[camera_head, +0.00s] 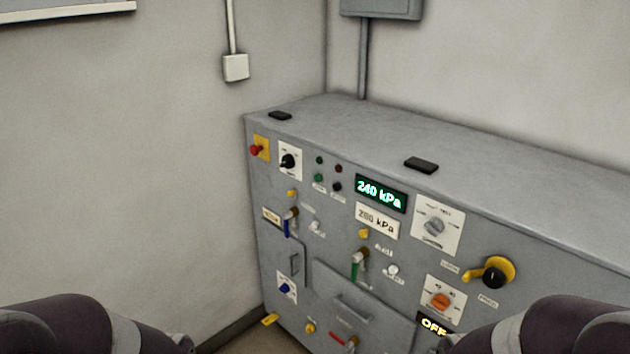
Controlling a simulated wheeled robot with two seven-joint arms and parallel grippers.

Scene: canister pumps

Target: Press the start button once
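The grey pump control panel (330,240) stands against the back wall. A small green button (318,177) sits in its upper left part, with a small label below it. It looks like the start button, but the label is too small to read. A dark button (337,187) is just to its right. A green lamp (319,160) and a dark red lamp (338,169) sit above them. Parts of my two arms show at the bottom left and bottom right corners. Both grippers are out of view, and nothing touches the green button.
A red knob on a yellow plate (258,149) and a black rotary switch (288,161) are left of the buttons. A green display (381,193) reads 240 kPa to the right. Several levers and knobs stick out lower down. Dark blocks (421,165) lie on top.

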